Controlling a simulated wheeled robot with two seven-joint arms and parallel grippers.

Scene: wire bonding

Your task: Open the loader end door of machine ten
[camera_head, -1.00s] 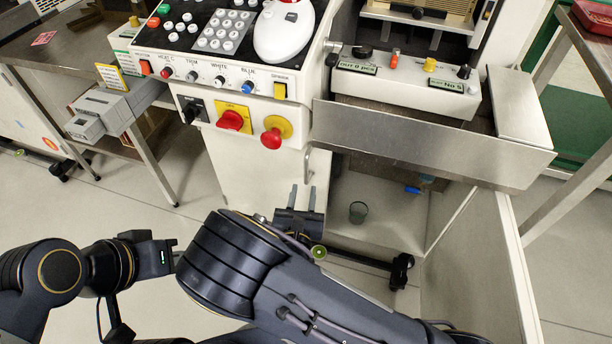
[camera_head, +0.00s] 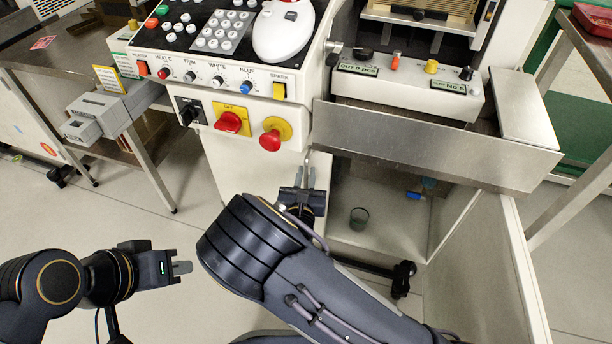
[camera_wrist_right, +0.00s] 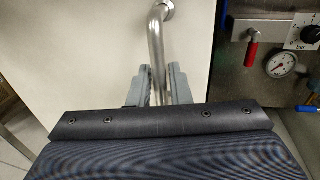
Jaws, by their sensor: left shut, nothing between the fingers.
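A curved metal bar handle (camera_wrist_right: 155,35) is fixed to a white panel (camera_wrist_right: 90,50) in the right wrist view; I take it for the door handle. The handle runs down between the two fingers of my right gripper (camera_wrist_right: 161,85). Whether the fingers press on it is unclear. In the head view, my right gripper (camera_head: 305,185) is at the handle, below the red and yellow knobs, partly hidden by my forearm. My left gripper (camera_head: 181,268) is shut and empty, above the floor at lower left, away from the machine.
A white panel (camera_head: 490,265) stands to the right. A pressure gauge (camera_wrist_right: 281,65) and red lever (camera_wrist_right: 251,53) are right of the handle. A worktable (camera_head: 95,50) is at left.

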